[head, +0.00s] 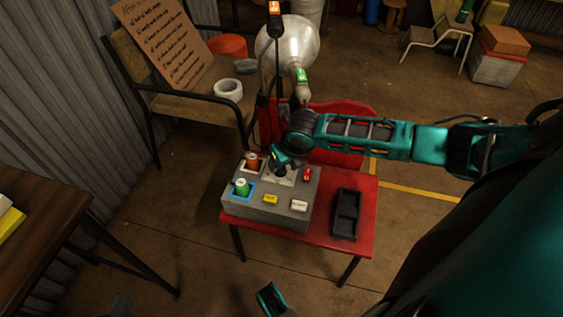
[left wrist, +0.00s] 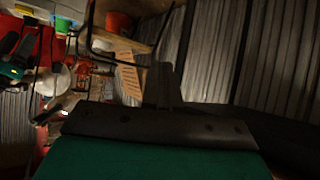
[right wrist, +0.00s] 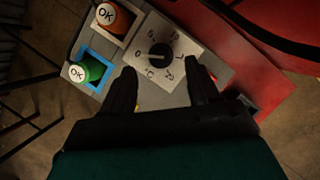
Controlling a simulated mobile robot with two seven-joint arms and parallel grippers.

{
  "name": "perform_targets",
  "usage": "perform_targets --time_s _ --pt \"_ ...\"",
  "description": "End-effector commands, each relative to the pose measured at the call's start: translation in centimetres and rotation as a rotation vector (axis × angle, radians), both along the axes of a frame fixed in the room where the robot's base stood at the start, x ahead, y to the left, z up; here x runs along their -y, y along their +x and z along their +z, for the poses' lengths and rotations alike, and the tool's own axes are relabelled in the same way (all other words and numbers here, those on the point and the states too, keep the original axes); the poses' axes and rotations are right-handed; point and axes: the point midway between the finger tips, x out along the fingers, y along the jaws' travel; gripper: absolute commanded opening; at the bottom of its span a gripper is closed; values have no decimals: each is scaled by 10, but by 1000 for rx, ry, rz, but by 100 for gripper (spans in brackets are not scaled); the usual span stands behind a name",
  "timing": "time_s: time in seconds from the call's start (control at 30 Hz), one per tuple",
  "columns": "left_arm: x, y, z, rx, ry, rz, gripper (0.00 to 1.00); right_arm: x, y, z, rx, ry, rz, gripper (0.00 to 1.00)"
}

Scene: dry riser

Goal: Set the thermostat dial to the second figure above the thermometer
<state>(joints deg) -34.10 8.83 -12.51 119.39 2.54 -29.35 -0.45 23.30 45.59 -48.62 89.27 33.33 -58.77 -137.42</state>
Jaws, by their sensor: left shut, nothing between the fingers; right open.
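I cannot make out a thermometer. My left gripper (head: 268,298) is shut and empty, low at the picture's bottom, away from the box.
The box also bears an orange button (head: 252,161), a green button (head: 242,187), a yellow button (head: 270,198), a white button (head: 299,205) and a red piece (head: 307,174). A black tray (head: 346,214) shares the red table (head: 367,190). A written board (head: 165,42), unreadable here, leans on a chair.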

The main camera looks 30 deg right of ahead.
Motion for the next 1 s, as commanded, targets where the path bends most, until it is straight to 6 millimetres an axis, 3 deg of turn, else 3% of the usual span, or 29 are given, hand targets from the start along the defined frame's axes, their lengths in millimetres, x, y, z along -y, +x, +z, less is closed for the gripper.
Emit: perform_targets --time_s 0.03,0.23,0.63,1.0 --pt "2 1 -6 2 -5 -2 0 0 4 -13 0 1 -3 60" --pt "9 8 0 19 -25 -4 0 1 14 -34 1 1 -1 60" --pt "12 9 3 19 -29 -9 0 1 17 -39 1 0 0 60" --pt "10 9 2 23 -24 -8 0 1 16 -39 1 0 0 26"
